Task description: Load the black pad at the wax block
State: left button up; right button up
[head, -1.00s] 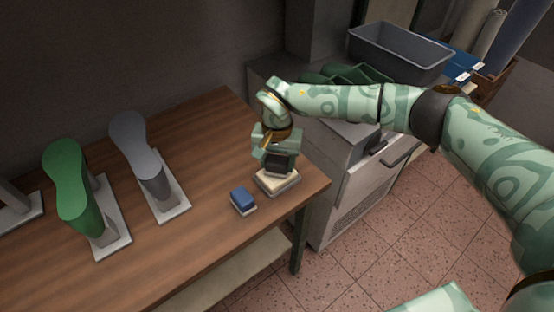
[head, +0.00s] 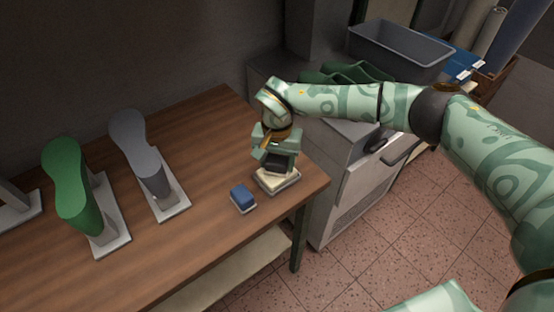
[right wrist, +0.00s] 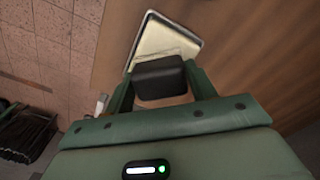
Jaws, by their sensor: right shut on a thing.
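The black pad (head: 277,161) is between the fingers of my right gripper (head: 276,152), which is shut on it. The pad also shows in the right wrist view (right wrist: 159,78), dark and block-shaped. The wax block (head: 279,178) is pale cream and lies in a shallow grey tray near the table's right end. It shows in the right wrist view (right wrist: 165,40) just beyond the pad. The pad is over or on the wax; I cannot tell whether they touch. My left gripper is not in view.
A blue pad (head: 242,197) lies left of the wax tray. A grey last (head: 140,150) and a green last (head: 68,188) stand on pale bases on the wooden table (head: 215,150). A cabinet with a grey bin (head: 400,52) stands to the right.

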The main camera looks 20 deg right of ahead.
aim_at(277, 159)
dwell(0.6)
jog(key=shift+r+p, duration=2.35)
jog(key=shift+r, duration=1.2)
jog(key=shift+f, duration=0.1)
